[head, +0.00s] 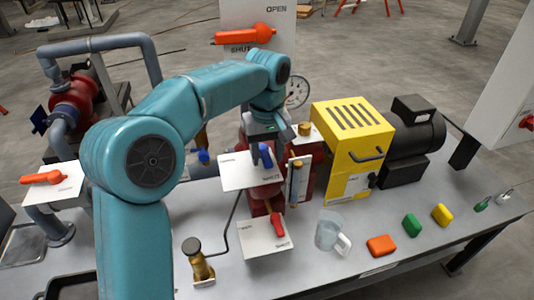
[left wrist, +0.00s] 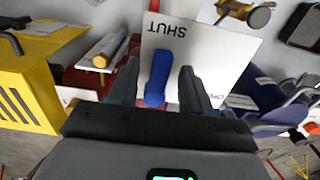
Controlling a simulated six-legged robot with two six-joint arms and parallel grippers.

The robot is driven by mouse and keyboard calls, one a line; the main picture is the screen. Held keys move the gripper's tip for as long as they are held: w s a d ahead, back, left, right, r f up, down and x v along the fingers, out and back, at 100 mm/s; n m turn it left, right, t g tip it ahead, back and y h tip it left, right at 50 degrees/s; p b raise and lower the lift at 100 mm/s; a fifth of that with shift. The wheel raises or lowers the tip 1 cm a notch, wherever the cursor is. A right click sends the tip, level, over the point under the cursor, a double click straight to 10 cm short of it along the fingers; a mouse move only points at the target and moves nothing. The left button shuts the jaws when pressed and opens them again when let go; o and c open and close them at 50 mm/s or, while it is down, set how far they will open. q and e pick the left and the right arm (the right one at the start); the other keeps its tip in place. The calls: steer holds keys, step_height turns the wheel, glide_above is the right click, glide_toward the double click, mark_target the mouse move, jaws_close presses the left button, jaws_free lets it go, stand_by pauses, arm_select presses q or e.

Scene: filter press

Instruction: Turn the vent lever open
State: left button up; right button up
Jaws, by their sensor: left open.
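A blue lever (head: 266,156) sits on a white plate (head: 238,174) in the middle of the bench in the head view. In the left wrist view the blue lever (left wrist: 159,78) lies lengthwise, in line with the word SHUT on the plate (left wrist: 208,58); an OPEN label is at the plate's right side. My left gripper (head: 264,136) is just above the lever. In the left wrist view my left gripper (left wrist: 159,70) is open, with one finger on each side of the lever. Contact cannot be told. My right gripper is not in view.
A red lever (head: 276,222) sits on a lower white plate in front. A yellow box (head: 350,135) and black motor (head: 410,140) stand right. A clear jug (head: 328,232), orange block (head: 381,245) and brass fitting (head: 198,262) are on the bench.

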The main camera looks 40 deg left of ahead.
arm_select(q)
jaws_close()
steer(key=shift+s+a+r+m+p, duration=0.1)
steer(key=shift+a+m+p, duration=1.2)
steer(key=shift+m, duration=1.7)
steer(key=shift+s+a+f+m+p, duration=0.1)
steer(key=shift+a+m+p, duration=0.55)
steer(key=shift+m+p, duration=1.9)
steer(key=shift+a+r+m+p, duration=0.1)
steer(key=shift+a+m+p, duration=0.95)
steer(key=shift+m, duration=2.4)
steer(key=shift+d, duration=0.1)
